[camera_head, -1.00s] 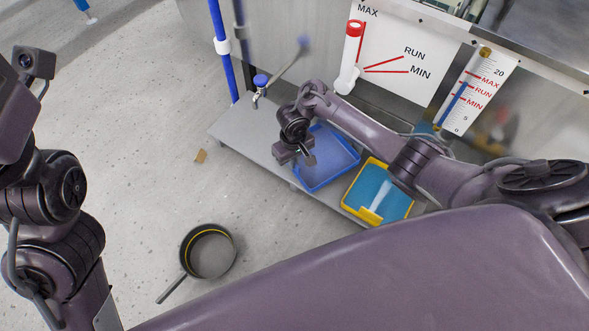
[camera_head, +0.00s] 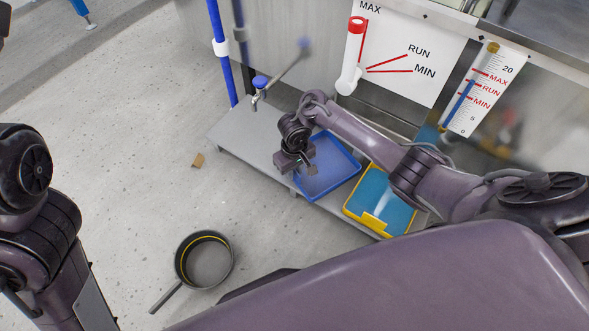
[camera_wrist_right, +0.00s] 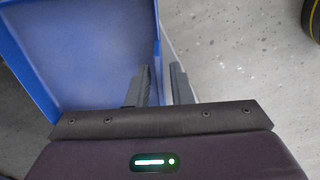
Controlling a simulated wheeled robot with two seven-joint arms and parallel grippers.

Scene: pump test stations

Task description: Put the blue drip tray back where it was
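The blue drip tray (camera_head: 340,188) lies near the front edge of the low grey shelf, beside a yellow-rimmed tray. My right gripper (camera_head: 311,167) is at its left side in the head view. In the right wrist view the tray (camera_wrist_right: 85,55) fills the upper left. Its right-hand wall runs between the two fingers of my right gripper (camera_wrist_right: 160,85), one finger on the inner side and one outside. A narrow gap shows between fingers and wall, so the gripper looks slightly open. My left arm is at the left edge; its fingers are not visible.
The yellow tray (camera_head: 372,222) with blue inside stands close to the right of the blue tray.

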